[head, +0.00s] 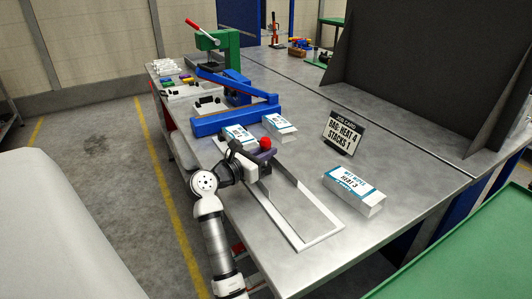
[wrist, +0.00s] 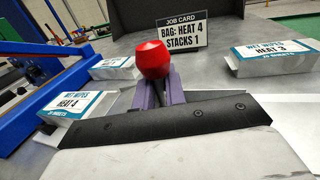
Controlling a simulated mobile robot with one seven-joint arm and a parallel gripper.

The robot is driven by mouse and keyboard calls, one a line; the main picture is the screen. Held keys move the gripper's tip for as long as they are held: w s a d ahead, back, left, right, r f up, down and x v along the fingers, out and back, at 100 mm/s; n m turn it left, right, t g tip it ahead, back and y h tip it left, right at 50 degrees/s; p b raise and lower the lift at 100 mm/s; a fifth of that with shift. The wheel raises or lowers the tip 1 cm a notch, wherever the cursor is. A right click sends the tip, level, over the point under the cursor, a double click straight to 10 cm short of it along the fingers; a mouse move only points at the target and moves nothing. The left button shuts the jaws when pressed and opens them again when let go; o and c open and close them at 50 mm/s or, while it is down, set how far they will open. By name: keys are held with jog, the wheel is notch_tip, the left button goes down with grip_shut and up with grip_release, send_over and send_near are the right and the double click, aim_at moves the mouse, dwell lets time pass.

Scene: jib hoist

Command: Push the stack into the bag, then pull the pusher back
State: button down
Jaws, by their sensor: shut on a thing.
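My gripper (wrist: 157,92) is shut on the pusher's handle, just below its red knob (wrist: 153,60). The knob also shows in the head view (head: 265,142), beside my wrist.
A white rectangular frame (head: 322,235) lies on the metal table. A HEAT 3 package (head: 353,190) and a job card (head: 343,132) reading "BAG: HEAT 4, STACKS 1" stand to the right. Another white package (head: 279,128) and a blue sealer (head: 235,118) are farther back.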

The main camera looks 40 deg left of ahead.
jog(key=c, duration=1.8)
grip_release()
jog(key=shift+a+r, duration=0.15)
jog(key=shift+a, duration=0.05)
jog(key=shift+o, duration=1.3)
jog(key=shift+a, duration=0.15)
jog(key=shift+s+f, duration=0.2)
jog(key=shift+s, duration=0.25)
jog(key=s+b, duration=0.1)
jog(key=s, duration=0.3)
jog(key=s+b, duration=0.1)
jog(key=s, duration=0.3)
jog(key=s+b, duration=0.1)
jog(key=s, duration=0.4)
jog(key=shift+a+r, duration=0.1)
jog(key=shift+a, duration=0.3)
